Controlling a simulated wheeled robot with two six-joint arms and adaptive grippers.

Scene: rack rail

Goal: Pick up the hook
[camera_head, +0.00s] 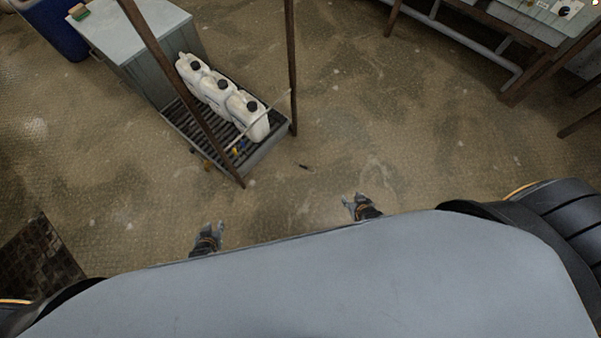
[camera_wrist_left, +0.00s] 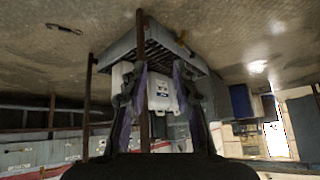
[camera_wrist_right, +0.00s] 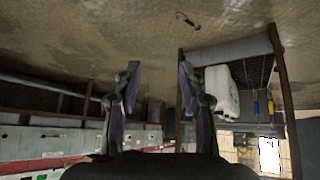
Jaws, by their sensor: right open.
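The hook (camera_head: 303,166) is a small, dark, thin piece lying on the floor, just right of the rack's near corner. It also shows at the upper left of the left wrist view (camera_wrist_left: 64,29) and at the top of the right wrist view (camera_wrist_right: 187,19), with a curled end. My left gripper (camera_head: 213,228) is open and empty, nearer to me and left of the hook. My right gripper (camera_head: 353,202) is open and empty, nearer to me and right of the hook. Neither touches it.
A rack with brown posts (camera_head: 292,70) and a slatted shelf holds white jugs (camera_head: 218,92). A grey cabinet (camera_head: 135,35) stands behind it. Blue and yellow handles (camera_wrist_right: 262,107) show at the rack. A bench (camera_head: 530,25) is at the far right. The floor around the hook is clear.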

